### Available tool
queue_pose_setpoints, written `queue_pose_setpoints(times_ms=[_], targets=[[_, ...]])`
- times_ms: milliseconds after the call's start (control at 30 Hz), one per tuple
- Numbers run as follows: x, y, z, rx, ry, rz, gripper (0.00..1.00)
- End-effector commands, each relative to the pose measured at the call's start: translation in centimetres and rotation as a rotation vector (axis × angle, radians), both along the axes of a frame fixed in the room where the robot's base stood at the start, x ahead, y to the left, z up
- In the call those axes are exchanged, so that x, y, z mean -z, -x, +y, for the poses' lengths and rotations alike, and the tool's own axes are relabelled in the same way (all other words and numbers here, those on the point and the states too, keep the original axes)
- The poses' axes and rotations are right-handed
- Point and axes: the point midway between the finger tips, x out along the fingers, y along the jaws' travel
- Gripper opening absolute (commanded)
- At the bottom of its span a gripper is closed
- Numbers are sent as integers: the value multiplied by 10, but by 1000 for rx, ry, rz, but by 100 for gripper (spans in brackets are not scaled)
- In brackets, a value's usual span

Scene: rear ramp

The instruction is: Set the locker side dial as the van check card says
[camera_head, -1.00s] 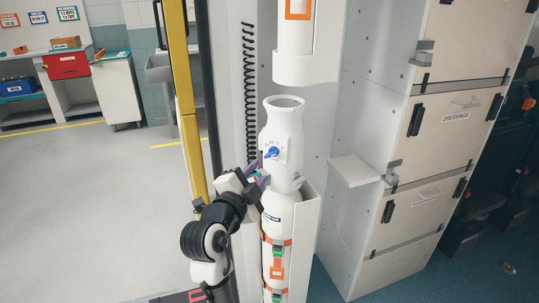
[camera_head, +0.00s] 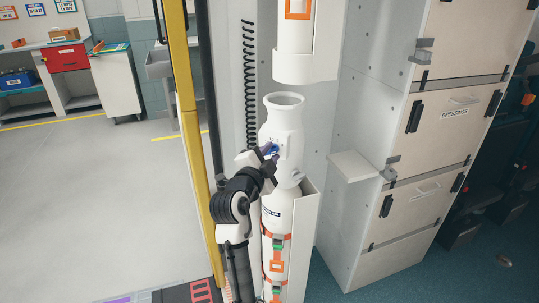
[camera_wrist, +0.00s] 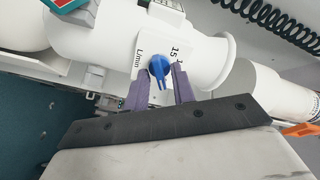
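A blue dial (camera_head: 272,148) sits on the white valve head of an upright cylinder (camera_head: 278,213) beside the lockers. In the wrist view the dial (camera_wrist: 160,69) shows on a white plate, with "15" and "L/min" readable near it. My gripper (camera_wrist: 161,88) has its two purple fingers on either side of the dial's blue lever, with gaps visible, so it looks open and not clamped. In the head view my gripper (camera_head: 268,156) covers part of the dial. I cannot identify the van check card.
Beige lockers (camera_head: 455,121), one marked DRESSINGS, stand to the right with a small white shelf (camera_head: 354,167). A second white cylinder (camera_head: 295,40) hangs above. A yellow post (camera_head: 187,110) stands left. Small framed cards (camera_head: 36,10) hang at back left, too small to read.

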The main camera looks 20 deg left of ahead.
Motion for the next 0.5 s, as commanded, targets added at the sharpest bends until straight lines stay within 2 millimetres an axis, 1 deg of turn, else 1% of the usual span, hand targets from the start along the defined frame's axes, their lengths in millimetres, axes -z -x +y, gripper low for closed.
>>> queue_pose_setpoints(times_ms=[33,67,267,500], targets=[[0,0,0,0,0,1,5],[0,0,0,0,0,1,3],[0,0,0,0,15,2,2],[0,0,0,3,112,12,2]])
